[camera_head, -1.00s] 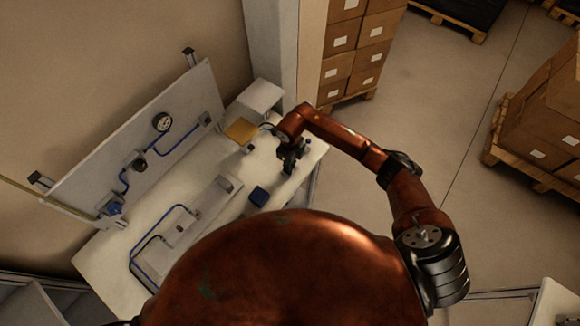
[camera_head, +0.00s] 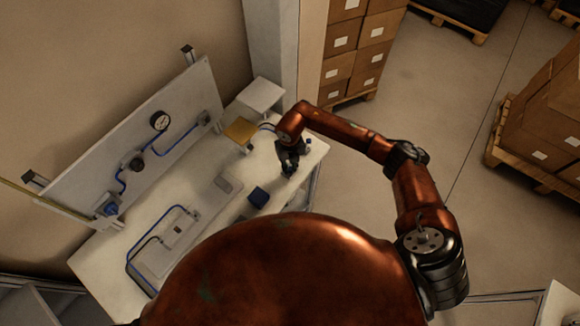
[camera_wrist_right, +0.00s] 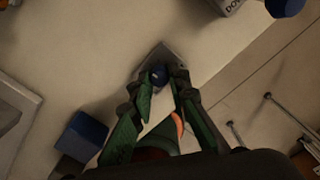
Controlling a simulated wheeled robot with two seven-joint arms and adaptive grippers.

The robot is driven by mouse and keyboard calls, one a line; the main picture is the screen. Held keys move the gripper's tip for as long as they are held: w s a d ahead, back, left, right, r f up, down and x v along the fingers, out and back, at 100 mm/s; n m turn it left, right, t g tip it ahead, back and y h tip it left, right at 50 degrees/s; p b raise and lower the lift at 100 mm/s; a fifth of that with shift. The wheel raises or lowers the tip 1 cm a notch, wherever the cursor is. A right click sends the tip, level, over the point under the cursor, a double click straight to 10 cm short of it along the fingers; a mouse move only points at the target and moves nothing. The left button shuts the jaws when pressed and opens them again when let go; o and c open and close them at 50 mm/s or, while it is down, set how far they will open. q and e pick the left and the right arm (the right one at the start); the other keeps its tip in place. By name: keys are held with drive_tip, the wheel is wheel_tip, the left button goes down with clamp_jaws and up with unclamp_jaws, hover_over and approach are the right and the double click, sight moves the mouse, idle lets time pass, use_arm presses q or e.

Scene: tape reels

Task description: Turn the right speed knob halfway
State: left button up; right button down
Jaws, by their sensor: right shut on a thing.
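A small dark blue knob (camera_wrist_right: 159,74) on a grey mount (camera_wrist_right: 176,62) stands on the bench in the right wrist view. I take it as the right speed knob. My right gripper (camera_wrist_right: 160,86) has its green fingers on either side of the knob and is shut on it. In the head view my right gripper (camera_head: 289,168) is low over the right end of the bench and hides the knob. How far the knob is turned does not show. My left gripper is not in view.
A blue block (camera_head: 258,197) lies left of the gripper on the white bench (camera_head: 205,160). It also shows in the wrist view (camera_wrist_right: 86,133). A yellow-topped box (camera_head: 240,130) and a grey box (camera_head: 262,94) stand behind. A panel with a gauge (camera_head: 160,121) rises at the left.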

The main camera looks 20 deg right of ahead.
sight(290, 168)
idle(0.5)
drive_tip(key=c, duration=1.8)
unclamp_jaws()
drive_tip(key=shift+r, duration=0.1)
wheel_tip(290, 168, up, 12)
drive_tip(key=shift+f, duration=0.1)
